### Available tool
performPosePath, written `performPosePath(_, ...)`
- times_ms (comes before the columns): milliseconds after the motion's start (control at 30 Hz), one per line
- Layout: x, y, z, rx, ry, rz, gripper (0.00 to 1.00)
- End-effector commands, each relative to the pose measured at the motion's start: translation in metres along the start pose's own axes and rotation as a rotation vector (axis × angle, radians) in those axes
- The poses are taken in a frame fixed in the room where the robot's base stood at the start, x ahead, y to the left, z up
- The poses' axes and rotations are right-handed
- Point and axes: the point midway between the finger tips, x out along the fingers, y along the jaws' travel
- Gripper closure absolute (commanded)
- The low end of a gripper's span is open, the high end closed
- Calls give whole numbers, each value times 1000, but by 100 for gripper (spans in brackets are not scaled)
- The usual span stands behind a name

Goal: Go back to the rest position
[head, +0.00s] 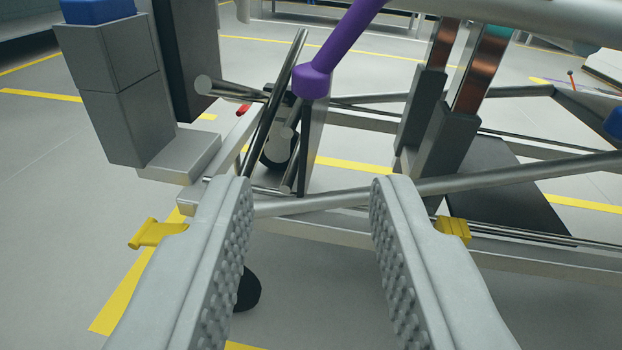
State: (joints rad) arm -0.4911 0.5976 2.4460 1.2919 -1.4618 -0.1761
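My gripper (310,195) shows in the head view with its two grey, studded fingers reaching up from the bottom edge. The fingers are wide apart and nothing is between them. Beyond the fingertips stands a metal frame (545,255) with silver bars. A slanted silver bar (510,175) crosses behind the fingertips; I cannot tell whether the fingers touch it.
A purple bar (340,50) slants down from the top middle. Grey blocks (125,120) with a blue top stand at the left. Yellow levers (155,233) and (453,229) sit on the frame beside the fingers. Open grey floor (60,220) with yellow lines lies left.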

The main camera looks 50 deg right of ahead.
Motion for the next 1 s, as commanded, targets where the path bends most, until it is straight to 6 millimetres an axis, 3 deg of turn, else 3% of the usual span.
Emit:
performPosePath(133, 2, -2, -6, 15, -6, -9, 66)
performPosePath(267, 8, -8, -26, 65, -32, -44, 66)
performPosePath(633, 26, -29, -120, 247, -121, -229, 66)
performPosePath(1000, 25, -27, -227, 362, -155, -426, 66)
